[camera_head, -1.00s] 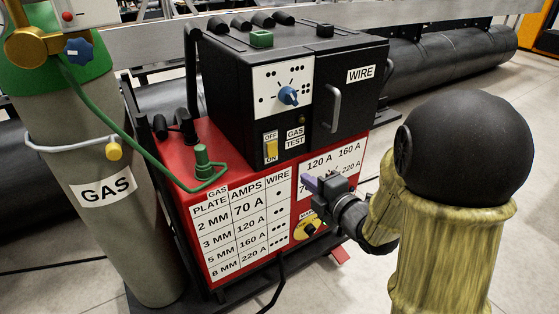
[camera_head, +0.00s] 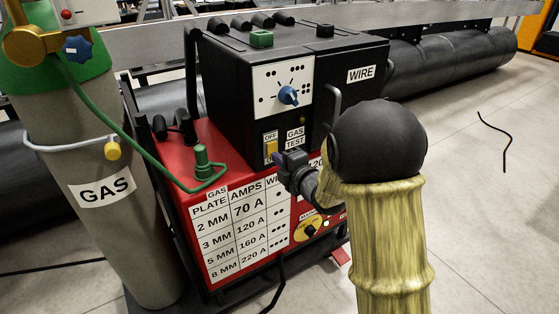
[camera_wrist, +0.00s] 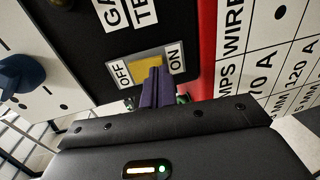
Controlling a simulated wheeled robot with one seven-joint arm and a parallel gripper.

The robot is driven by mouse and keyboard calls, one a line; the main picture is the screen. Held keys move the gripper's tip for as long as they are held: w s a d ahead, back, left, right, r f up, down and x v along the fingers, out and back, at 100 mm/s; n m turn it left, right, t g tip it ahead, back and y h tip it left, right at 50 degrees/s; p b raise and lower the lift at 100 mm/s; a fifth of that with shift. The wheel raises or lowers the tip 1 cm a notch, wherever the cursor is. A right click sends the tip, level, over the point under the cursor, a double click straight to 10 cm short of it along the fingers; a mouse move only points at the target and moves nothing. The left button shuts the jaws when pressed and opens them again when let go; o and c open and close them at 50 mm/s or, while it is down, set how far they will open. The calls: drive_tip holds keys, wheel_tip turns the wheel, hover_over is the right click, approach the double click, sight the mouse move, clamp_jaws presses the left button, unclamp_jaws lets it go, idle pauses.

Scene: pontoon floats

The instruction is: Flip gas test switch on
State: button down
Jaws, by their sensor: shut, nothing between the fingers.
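The gas test switch is a yellow rocker (camera_head: 271,147) in a plate on the black front of the welding machine, beside the GAS TEST label (camera_head: 295,137). In the wrist view the yellow rocker (camera_wrist: 146,66) lies between the OFF and ON labels, partly covered by my fingers. I cannot tell which way it is tilted. My gripper (camera_head: 280,158) is shut and empty, with its purple fingertips at the lower, ON end of the switch. In the wrist view the fingertips (camera_wrist: 156,72) overlap the rocker's ON side; I cannot tell whether they touch it.
The red cabinet (camera_head: 215,265) is below. A grey gas cylinder (camera_head: 90,150) with a green hose stands at left. Floor at right is mostly open.

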drive_tip(key=shift+f+b, duration=0.15)
drive_tip(key=shift+b, duration=0.2)
drive_tip(key=s+d+f+b, duration=0.2)
drive_tip(key=s+d, duration=0.5)
drive_tip(key=s, duration=0.4)
drive_tip(key=shift+d+b, duration=0.3)
drive_tip(key=shift+b, duration=0.15)
drive_tip(key=shift+s+r, duration=0.1)
